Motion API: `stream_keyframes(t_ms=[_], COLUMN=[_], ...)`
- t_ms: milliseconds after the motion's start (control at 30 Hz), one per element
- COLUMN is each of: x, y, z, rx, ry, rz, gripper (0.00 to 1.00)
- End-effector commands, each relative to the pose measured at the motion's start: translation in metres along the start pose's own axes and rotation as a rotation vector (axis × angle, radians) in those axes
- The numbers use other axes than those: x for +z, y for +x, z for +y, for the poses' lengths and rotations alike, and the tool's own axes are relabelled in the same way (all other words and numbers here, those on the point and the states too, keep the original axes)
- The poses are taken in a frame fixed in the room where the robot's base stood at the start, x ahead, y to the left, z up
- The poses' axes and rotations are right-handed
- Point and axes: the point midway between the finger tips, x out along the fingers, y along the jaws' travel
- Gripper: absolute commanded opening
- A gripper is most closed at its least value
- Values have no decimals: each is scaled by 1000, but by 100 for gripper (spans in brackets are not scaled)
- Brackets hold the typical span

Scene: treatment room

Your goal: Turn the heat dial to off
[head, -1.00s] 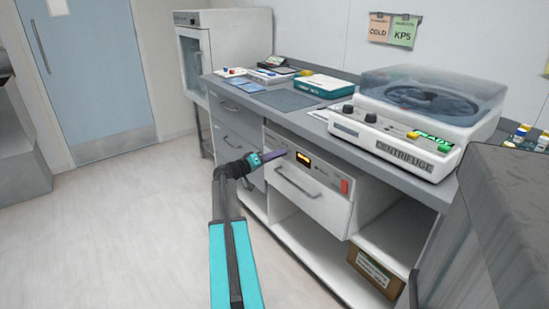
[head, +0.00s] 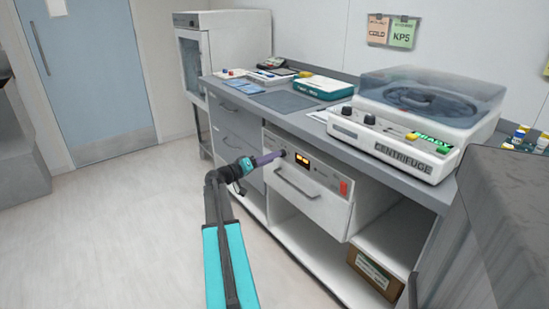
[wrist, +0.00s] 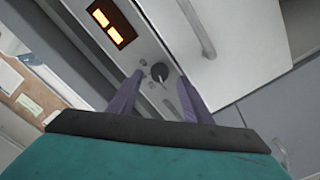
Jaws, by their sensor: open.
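The heat dial (wrist: 160,72) is a small dark round knob with a pale pointer line, on the light front panel of the drawer unit (head: 325,207). My gripper (head: 279,155) reaches the panel's left end, left of the lit orange display (head: 302,159). In the wrist view my gripper (wrist: 160,79) is open, with one purple finger on each side of the dial. I cannot tell whether the fingers touch the dial. In the head view the fingertips largely cover the dial.
A red switch (head: 344,187) sits at the panel's right end, and a bar handle (head: 297,184) runs below the display. The counter above holds a centrifuge (head: 400,148). A cardboard box (head: 374,275) is on the lower shelf. The floor at left is clear.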

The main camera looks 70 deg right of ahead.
Motion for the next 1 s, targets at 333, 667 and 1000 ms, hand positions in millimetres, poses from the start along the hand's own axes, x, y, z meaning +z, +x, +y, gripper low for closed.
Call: stream_keyframes(t_ms=[333, 667, 1000], x=[0, -1, -1], y=[-58, -99, -107], z=[0, 0, -1], rx=[-1, 0, 0], ry=[0, -1, -1], rz=[1, 1, 1], gripper=[45, 45, 45])
